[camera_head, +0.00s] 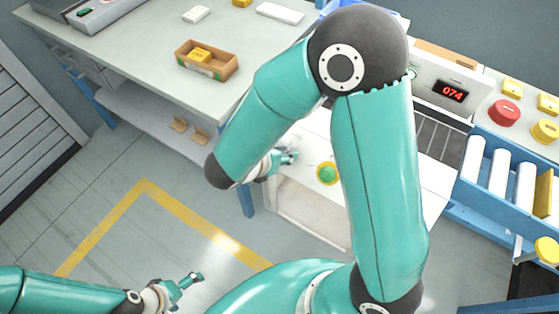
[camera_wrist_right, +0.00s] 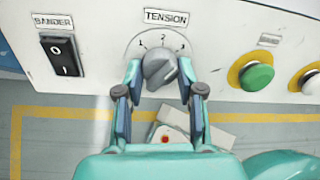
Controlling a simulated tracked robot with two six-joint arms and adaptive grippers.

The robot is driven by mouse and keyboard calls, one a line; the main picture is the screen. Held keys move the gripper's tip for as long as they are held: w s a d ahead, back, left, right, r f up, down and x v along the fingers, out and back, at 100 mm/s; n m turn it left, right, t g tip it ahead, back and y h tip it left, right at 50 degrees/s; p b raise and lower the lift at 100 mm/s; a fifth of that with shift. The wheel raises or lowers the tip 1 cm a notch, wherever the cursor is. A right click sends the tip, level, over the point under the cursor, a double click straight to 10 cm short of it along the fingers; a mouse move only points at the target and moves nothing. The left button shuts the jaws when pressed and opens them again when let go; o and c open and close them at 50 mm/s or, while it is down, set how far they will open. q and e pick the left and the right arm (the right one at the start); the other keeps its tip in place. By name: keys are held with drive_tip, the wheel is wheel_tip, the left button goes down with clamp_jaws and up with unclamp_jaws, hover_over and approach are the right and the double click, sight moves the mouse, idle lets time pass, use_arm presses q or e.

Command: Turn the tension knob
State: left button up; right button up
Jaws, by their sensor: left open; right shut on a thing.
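The grey tension knob (camera_wrist_right: 160,66) sits on a white panel in the right wrist view, under the label TENSION (camera_wrist_right: 166,17). A dial with small marks and a 2 at its top surrounds it; I cannot tell exactly which mark it points to. My right gripper (camera_wrist_right: 160,84) has one finger on each side of the knob and is shut on it. In the head view the right gripper (camera_head: 286,157) is at the panel's near side, and the knob is hidden. My left gripper (camera_head: 188,284) is open and empty above the floor, away from the panel.
A wooden box (camera_head: 207,61) stands on the back table. A roller conveyor (camera_head: 500,170) and a red display (camera_head: 453,91) are at right.

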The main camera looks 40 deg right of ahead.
drive_tip(key=shift+s+d+f+m+b, duration=0.15)
drive_tip(key=shift+m+b, duration=0.5)
drive_tip(key=shift+m, duration=0.35)
drive_tip(key=o, duration=1.1)
drive_tip(key=shift+o, duration=0.2)
drive_tip(key=shift+r, duration=0.25)
drive_tip(key=shift+a+r, duration=0.3)
drive_tip(key=shift+a, duration=0.05)
drive_tip(key=v, duration=1.1)
drive_tip(key=shift+f, duration=0.1)
